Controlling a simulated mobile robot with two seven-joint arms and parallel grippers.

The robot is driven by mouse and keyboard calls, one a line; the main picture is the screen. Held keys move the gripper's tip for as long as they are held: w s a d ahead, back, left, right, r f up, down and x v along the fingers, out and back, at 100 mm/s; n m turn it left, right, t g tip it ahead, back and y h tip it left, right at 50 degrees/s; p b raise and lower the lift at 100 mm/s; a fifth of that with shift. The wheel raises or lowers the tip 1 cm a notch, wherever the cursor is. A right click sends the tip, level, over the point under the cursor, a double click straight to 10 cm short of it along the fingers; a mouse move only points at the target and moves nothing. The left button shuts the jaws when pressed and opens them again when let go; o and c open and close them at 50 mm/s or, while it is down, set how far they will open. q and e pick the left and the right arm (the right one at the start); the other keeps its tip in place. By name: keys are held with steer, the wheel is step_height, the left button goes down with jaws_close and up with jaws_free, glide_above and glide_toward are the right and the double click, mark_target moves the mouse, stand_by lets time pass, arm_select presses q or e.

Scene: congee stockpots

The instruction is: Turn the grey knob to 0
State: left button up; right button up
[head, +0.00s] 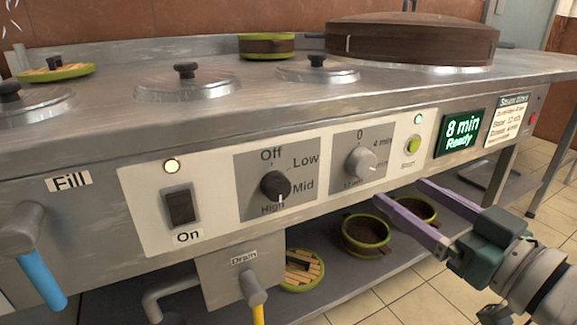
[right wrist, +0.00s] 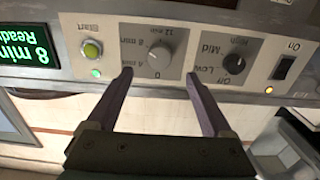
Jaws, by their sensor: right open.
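The grey knob (head: 361,165) sits on a grey plate on the stove's front panel, with "0" above it and "4 min" at its upper right. Its pale pointer mark faces right and slightly down, away from the 0. My right gripper (head: 400,190) is open and empty, below and to the right of the knob, apart from it. In the right wrist view the panel is upside down; the grey knob (right wrist: 160,56) shows just beyond and between the fingertips of my right gripper (right wrist: 158,74). My left gripper is not in view.
A green button (head: 413,146) and a display (head: 462,133) reading "8 min Ready" are to the right. Bowls (head: 366,234) stand on the shelf below.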

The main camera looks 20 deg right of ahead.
mark_target(367, 168)
steer(key=w+b, duration=0.1)
steer(key=w, duration=0.2)
steer(key=w+b, duration=0.1)
steer(key=w, duration=0.2)
steer(key=shift+w+a+f, duration=0.1)
steer(key=shift+w+a, duration=0.1)
steer(key=shift+w, duration=0.7)
steer(key=shift+c, duration=1.2)
jaws_close()
